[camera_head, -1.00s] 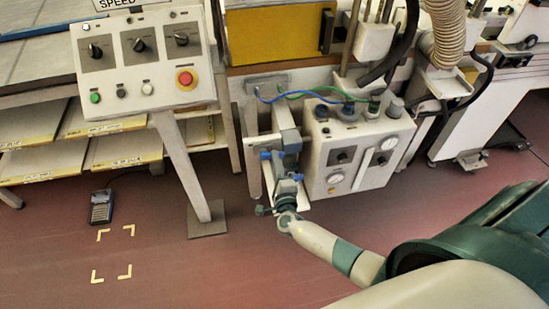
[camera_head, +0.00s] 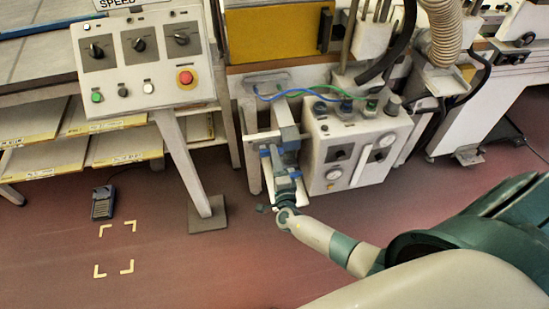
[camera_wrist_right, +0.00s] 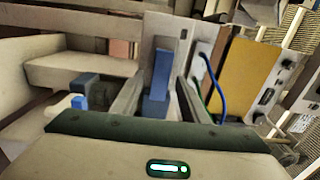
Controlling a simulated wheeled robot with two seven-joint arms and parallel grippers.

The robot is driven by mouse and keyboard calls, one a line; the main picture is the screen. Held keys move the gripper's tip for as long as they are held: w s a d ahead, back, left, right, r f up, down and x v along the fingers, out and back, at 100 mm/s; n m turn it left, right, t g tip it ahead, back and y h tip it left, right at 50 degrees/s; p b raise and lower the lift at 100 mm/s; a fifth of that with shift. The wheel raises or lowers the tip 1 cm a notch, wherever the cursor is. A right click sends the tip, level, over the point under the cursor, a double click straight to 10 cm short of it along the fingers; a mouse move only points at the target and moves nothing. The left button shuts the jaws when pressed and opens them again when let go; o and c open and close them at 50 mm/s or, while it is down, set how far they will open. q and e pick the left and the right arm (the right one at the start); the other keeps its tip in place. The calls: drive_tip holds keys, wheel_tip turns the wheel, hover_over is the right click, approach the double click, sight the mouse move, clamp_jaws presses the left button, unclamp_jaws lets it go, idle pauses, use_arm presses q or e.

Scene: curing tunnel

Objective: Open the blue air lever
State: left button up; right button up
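The blue air lever (camera_wrist_right: 160,75) stands upright in front of a pale post in the right wrist view. In the head view, blue parts (camera_head: 290,146) show at the grey pipe fitting, partly hidden by my gripper. My right gripper (camera_head: 286,172) is at this fitting, left of the white air unit. In the right wrist view its two fingers (camera_wrist_right: 160,100) stand apart, one on each side of the lever. I cannot tell whether either finger touches it. My left gripper is not in view.
The white air unit (camera_head: 345,160) with gauges and knobs is close on the right. Blue and green hoses (camera_head: 300,93) run above the fitting. A control panel (camera_head: 145,60) on a leg stands left. The floor in front is clear apart from a small keypad device (camera_head: 103,202).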

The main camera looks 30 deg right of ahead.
drive_tip(key=shift+s, duration=0.1)
drive_tip(key=b+v, duration=0.2)
drive_tip(key=v, duration=1.5)
drive_tip(key=shift+s, duration=0.1)
drive_tip(key=s+d+f+m+g, duration=0.1)
drive_tip(key=s+f+m+g, duration=0.2)
drive_tip(key=s+f+m, duration=0.5)
drive_tip(key=s+d+f+m+g+y, duration=0.15)
drive_tip(key=f+m+g, duration=0.35)
drive_tip(key=f, duration=0.6)
drive_tip(key=s+d+f+m+g, duration=0.2)
drive_tip(key=s+f+m, duration=0.45)
drive_tip(key=f, duration=0.35)
drive_tip(key=s+a+f+m+g+y, duration=0.1)
drive_tip(key=s+f+m, duration=0.5)
drive_tip(key=s+m, duration=0.6)
drive_tip(key=s+a+f+m+g+y, duration=0.2)
drive_tip(key=s+a+f+m+g, duration=0.2)
drive_tip(key=s+f+m, duration=0.3)
drive_tip(key=s+m+g, duration=0.1)
drive_tip(key=s+m, duration=0.3)
drive_tip(key=m, duration=0.6)
drive_tip(key=shift+s+f, duration=0.2)
drive_tip(key=shift+s, duration=0.2)
drive_tip(key=shift+s+a+y, duration=0.1)
drive_tip(key=shift+y, duration=0.15)
